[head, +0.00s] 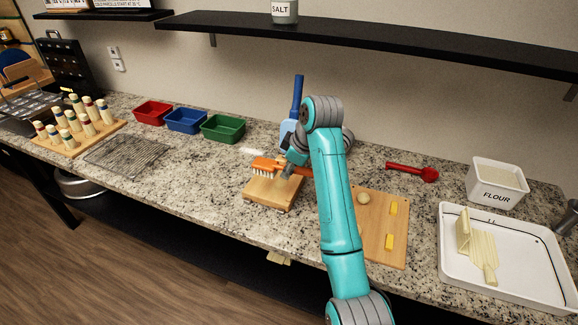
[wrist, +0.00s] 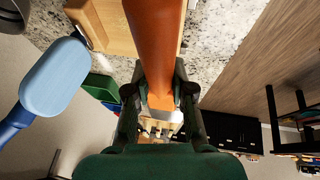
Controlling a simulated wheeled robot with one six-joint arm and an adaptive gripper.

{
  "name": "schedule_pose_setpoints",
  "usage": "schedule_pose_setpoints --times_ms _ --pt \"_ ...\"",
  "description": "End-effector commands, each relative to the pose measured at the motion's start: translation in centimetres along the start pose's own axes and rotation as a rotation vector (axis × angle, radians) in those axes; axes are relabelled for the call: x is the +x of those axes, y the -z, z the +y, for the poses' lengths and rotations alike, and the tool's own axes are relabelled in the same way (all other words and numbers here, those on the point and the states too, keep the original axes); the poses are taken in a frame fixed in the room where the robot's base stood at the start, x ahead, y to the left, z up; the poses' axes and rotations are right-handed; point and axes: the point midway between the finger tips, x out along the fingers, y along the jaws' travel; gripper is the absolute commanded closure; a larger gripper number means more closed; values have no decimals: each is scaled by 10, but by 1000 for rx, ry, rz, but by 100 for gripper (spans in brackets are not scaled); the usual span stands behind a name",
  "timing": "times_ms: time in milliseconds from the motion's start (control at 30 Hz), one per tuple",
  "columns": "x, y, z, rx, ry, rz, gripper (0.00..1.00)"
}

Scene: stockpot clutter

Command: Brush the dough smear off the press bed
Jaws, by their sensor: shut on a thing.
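My gripper (head: 289,168) is shut on the orange brush (head: 266,164), whose white bristles point down over the press bed (head: 272,192). The bed is a light wooden block on the counter. I cannot tell whether the bristles touch it, and I cannot make out the dough smear. The press's light blue plate (head: 288,132) stands raised behind the bed with its blue handle up. In the wrist view, the brush's orange body (wrist: 158,40) runs between the fingers (wrist: 160,95) and hides part of the bed (wrist: 100,25). The blue plate (wrist: 55,75) is beside it.
A wooden board (head: 382,245) with dough pieces lies to the right, partly behind my arm. Red (head: 152,112), blue (head: 185,120) and green (head: 222,128) bins stand at the back left. A wire rack (head: 128,157) lies left. A white tray (head: 520,285) stands right.

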Motion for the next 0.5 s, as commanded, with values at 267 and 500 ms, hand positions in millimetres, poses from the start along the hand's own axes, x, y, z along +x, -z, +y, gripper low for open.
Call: schedule_pose_setpoints --times_ms 267,500 --pt "5 -4 -2 3 6 4 100" --pt "26 -13 -6 3 6 3 100"
